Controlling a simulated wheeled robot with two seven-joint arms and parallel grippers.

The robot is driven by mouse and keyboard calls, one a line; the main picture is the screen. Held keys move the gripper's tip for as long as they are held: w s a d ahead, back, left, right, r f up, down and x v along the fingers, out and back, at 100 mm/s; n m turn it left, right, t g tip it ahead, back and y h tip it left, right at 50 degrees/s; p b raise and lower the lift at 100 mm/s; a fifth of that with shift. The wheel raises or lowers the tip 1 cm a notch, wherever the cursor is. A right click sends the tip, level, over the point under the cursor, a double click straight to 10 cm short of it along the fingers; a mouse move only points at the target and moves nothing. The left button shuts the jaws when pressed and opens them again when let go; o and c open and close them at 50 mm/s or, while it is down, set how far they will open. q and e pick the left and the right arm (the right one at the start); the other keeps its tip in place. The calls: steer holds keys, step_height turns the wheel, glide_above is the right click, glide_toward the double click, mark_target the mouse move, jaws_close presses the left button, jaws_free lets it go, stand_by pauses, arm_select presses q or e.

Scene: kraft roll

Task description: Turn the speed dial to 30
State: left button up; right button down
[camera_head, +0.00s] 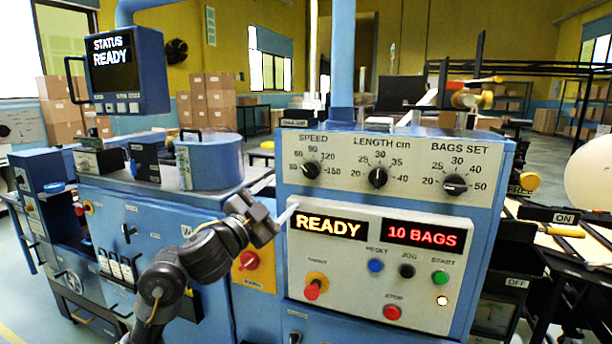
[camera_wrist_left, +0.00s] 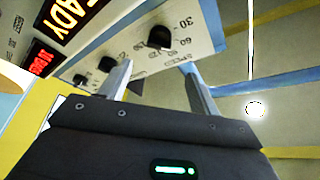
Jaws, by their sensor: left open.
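The speed dial (camera_head: 311,170) is a black knob at the left of the blue machine's upper white panel, under the word SPEED. Its pointer is too small to read. My left gripper (camera_head: 287,213) is below and left of it, by the READY display, apart from the dial. In the left wrist view the left gripper (camera_wrist_left: 155,68) is open with nothing between its fingers. The speed dial (camera_wrist_left: 160,38) shows there beyond the fingertips, between them in the picture. My right gripper is not in view.
The length dial (camera_head: 378,177) and bags set dial (camera_head: 454,184) sit to the right on the same panel. Below are the READY display (camera_head: 328,224), the 10 BAGS display (camera_head: 422,234), and several buttons, including the red stop button (camera_head: 392,312). A yellow-backed red knob (camera_head: 247,261) is beside my forearm.

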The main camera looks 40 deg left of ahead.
mark_target(308, 174)
arm_select(q)
steer(key=p+x, duration=0.2)
steer(key=x, duration=0.9)
steer(key=shift+d+f, duration=0.15)
steer(key=c, duration=1)
steer(key=shift+f+n, duration=0.1)
steer(key=shift+n, duration=0.2)
steer(key=shift+n+y+b, duration=0.3)
steer(key=shift+n, duration=0.4)
steer(key=n+y, duration=0.2)
steer(key=n, duration=0.2)
steer(key=shift+d+n+t+b, duration=0.1)
steer(key=shift+n+t+b, duration=0.2)
steer(key=shift+b, duration=0.1)
steer(key=shift+n+y, duration=0.85)
steer(key=shift+n, duration=0.65)
steer(key=shift+n+y, duration=0.85)
steer(key=shift+n, duration=0.65)
steer(key=shift+g, duration=0.4)
